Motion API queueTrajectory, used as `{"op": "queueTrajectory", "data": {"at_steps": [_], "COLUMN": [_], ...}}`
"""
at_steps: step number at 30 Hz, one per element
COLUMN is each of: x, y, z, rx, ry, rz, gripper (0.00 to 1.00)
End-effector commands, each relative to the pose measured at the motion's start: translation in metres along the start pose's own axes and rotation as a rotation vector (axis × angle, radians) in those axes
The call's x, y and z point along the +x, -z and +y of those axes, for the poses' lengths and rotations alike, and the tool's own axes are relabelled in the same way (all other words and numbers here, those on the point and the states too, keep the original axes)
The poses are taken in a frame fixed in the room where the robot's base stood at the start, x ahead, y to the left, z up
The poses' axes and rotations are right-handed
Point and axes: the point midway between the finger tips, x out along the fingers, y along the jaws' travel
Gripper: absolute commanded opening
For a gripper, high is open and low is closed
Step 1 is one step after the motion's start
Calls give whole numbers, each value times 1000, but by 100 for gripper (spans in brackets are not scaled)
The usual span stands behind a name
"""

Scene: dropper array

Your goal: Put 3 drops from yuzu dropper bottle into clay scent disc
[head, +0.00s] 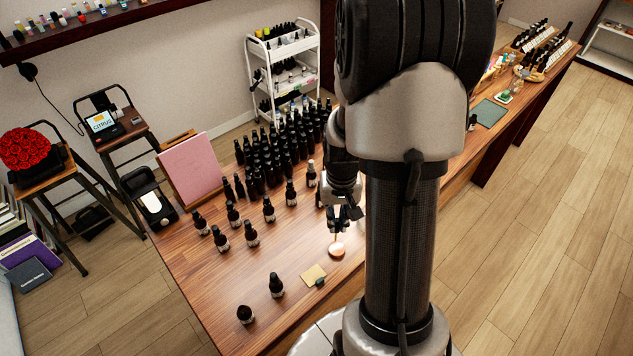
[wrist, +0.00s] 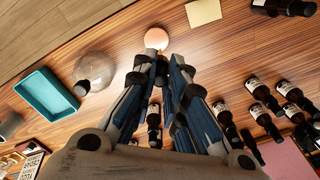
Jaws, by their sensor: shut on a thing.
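The clay scent disc (head: 336,250) is a small, round, pale orange disc on the wooden table, left of my arm in the head view. It also shows at the top of the wrist view (wrist: 157,38). My gripper (head: 340,226) is above the disc, pointing down, its fingertips close together. In the wrist view, my gripper (wrist: 160,68) is shut on a small, dark dropper, mostly hidden by the fingers. A thin tip seems to hang below it towards the disc. Several dark dropper bottles stand nearby; I cannot read which is yuzu.
Labelled bottles (head: 251,234) stand left of the disc, before a dense block of bottles (head: 275,160). A yellow note (head: 313,274) lies near the disc. A pink board (head: 190,171) stands behind. A teal tray (wrist: 46,95) and glass dome (wrist: 92,66) show in the wrist view.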

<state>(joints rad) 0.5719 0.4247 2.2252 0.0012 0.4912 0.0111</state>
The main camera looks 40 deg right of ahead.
Motion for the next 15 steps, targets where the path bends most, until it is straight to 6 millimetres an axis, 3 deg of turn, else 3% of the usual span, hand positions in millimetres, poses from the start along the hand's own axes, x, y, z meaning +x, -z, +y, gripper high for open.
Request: {"op": "queueTrajectory", "data": {"at_steps": [4,15], "x": [-4,-2], "y": [-2,-2], "z": [8,8], "rx": [24,7], "ry": [0,0], "rz": [-2,0], "gripper": [5,5]}}
